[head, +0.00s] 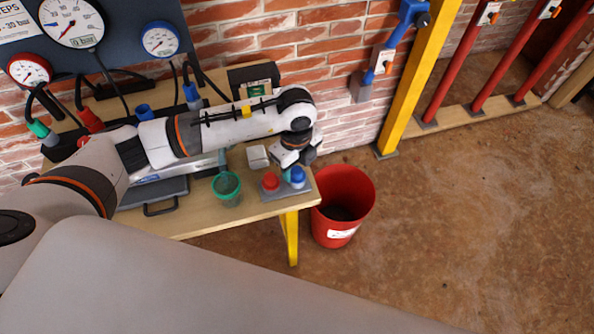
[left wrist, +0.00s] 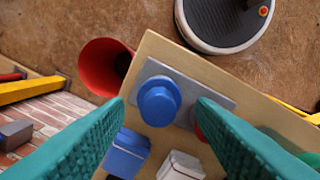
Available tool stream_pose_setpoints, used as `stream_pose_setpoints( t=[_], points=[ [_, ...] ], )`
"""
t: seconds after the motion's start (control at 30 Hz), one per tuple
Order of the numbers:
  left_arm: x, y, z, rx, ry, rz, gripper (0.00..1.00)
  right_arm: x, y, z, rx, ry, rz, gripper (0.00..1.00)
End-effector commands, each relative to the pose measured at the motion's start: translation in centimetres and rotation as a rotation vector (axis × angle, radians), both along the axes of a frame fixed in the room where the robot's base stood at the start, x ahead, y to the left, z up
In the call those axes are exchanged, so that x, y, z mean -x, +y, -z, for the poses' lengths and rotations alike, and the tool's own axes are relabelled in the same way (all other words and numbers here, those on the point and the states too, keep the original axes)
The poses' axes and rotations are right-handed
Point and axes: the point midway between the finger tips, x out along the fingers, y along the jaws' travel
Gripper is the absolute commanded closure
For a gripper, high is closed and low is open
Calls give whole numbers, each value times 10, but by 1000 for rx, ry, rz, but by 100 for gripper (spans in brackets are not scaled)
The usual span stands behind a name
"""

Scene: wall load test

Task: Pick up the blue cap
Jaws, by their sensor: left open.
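The blue cap (head: 298,176) sits on a small grey plate at the right end of the wooden table in the head view. In the left wrist view the blue cap (left wrist: 159,99) shows in the middle, on the grey plate (left wrist: 186,75). My left gripper (head: 301,158) is open above and just behind the cap. In the left wrist view its two teal fingers (left wrist: 161,108) are apart, one on each side of the cap, with nothing held. I cannot tell how far above the cap the fingertips are. My right gripper is not in view.
A red cap (head: 270,181) sits beside the blue one, partly hidden by a finger in the wrist view. A green cup (head: 227,187) and a pale block (head: 257,156) are nearby. A red bucket (head: 349,182) stands on the floor right of the table (head: 170,226).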

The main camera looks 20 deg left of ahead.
Motion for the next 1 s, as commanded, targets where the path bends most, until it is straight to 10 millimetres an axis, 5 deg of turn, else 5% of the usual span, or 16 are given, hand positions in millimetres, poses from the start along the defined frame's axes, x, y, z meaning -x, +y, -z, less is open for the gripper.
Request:
stream_pose_setpoints(
  t=[0.37,0.7,1.0],
  points=[
    [-1,0,16,1,-2,0,50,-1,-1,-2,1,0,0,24],
    [-1,0,15,1,-2,0,100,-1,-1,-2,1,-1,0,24],
    [-2,0,7,2,-3,0,100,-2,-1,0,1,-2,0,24]
  ],
)
